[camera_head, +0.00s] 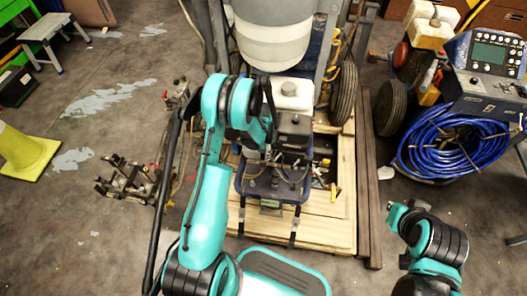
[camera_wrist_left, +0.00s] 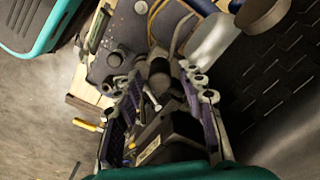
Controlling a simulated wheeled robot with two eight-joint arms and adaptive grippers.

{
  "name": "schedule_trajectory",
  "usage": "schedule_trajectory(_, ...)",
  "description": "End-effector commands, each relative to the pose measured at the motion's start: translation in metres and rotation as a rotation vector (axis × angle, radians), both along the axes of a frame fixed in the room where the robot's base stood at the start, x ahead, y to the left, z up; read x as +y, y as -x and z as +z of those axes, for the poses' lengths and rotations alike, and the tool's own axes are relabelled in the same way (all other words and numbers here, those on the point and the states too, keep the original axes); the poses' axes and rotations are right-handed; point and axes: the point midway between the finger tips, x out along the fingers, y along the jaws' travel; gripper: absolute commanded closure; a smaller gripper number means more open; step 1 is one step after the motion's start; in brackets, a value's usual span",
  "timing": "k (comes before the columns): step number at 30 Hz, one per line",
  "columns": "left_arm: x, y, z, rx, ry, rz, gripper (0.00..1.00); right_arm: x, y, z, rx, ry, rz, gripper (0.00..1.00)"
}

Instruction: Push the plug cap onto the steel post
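My left gripper (camera_head: 270,152) reaches down over the engine of the line striper (camera_head: 296,130) in the head view, with its tips partly hidden by the arm. In the left wrist view my left gripper (camera_wrist_left: 162,78) has its two fingers apart. A dark rounded piece, probably the plug cap (camera_wrist_left: 160,78), shows between the fingertips; I see no clear contact with either finger. A small shiny metal piece, possibly the steel post (camera_wrist_left: 153,101), shows just below it in the picture. I cannot tell whether the two touch.
The striper stands on a wooden pallet (camera_head: 325,232). A machine with a coiled blue hose (camera_head: 452,146) is at the right. A yellow-based cone (camera_head: 28,160) stands at the left.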

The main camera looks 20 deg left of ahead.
Motion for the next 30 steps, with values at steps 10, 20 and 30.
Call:
schedule_trajectory(10, 0.000, 0.000, 0.000, 0.000, 0.000, 0.000, 1.00, 0.000, 0.000, 0.000, 0.000, 0.000, 0.000, 1.00)
schedule_trajectory(20, 0.000, 0.000, 0.003, 0.000, 0.000, 0.000, 1.00, 0.000, 0.000, 0.001, 0.000, 0.000, 0.000, 1.00)
schedule_trajectory(30, 0.000, 0.000, 0.010, 0.000, 0.000, 0.000, 1.00, 0.000, 0.000, 0.004, 0.000, 0.000, 0.000, 1.00)
